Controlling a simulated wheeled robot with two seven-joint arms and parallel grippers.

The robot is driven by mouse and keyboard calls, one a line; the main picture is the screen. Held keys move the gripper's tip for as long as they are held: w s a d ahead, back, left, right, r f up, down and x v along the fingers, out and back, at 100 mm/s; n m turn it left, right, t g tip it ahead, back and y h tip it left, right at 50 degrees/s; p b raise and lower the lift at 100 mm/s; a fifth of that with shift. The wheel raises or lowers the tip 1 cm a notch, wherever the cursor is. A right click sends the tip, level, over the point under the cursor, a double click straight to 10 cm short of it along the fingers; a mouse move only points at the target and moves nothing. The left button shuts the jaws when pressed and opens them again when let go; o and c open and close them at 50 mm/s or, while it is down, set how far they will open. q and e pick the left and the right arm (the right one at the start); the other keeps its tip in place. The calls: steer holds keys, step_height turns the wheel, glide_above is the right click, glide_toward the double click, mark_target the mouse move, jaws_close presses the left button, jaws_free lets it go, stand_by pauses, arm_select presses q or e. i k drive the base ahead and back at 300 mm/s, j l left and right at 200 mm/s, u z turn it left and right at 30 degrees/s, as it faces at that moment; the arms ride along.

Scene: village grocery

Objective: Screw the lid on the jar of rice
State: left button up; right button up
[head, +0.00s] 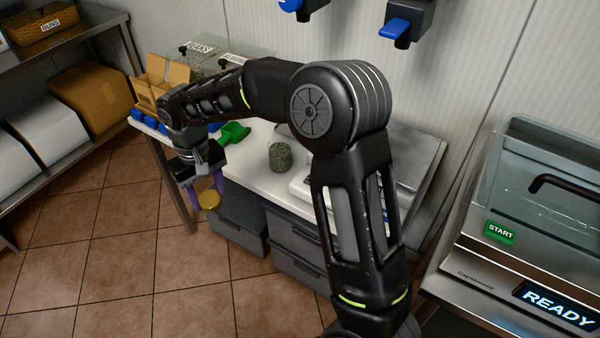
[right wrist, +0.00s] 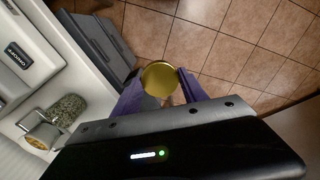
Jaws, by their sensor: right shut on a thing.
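My right gripper (head: 205,190) has purple fingers and is shut on a round gold lid (head: 209,200), beyond the front edge of the bench and above the floor. The lid also shows between the fingertips in the right wrist view (right wrist: 159,78). A clear jar (head: 280,157) full of grey-green grains stands upright on the white bench, to the right of the gripper and apart from it. It also shows at the left of the right wrist view (right wrist: 68,110), with no lid seen on it. My left gripper is out of view.
A green scoop (head: 234,133) lies on the bench (head: 256,178) left of the jar. A scale (head: 300,187) stands right of it, partly behind my right arm. Grey drawers (head: 238,225) are below. A metal cup-like thing (right wrist: 42,136) is near the jar.

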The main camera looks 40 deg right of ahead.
mark_target(279, 146)
steer(key=z, duration=1.25)
steer(key=j, duration=0.4)
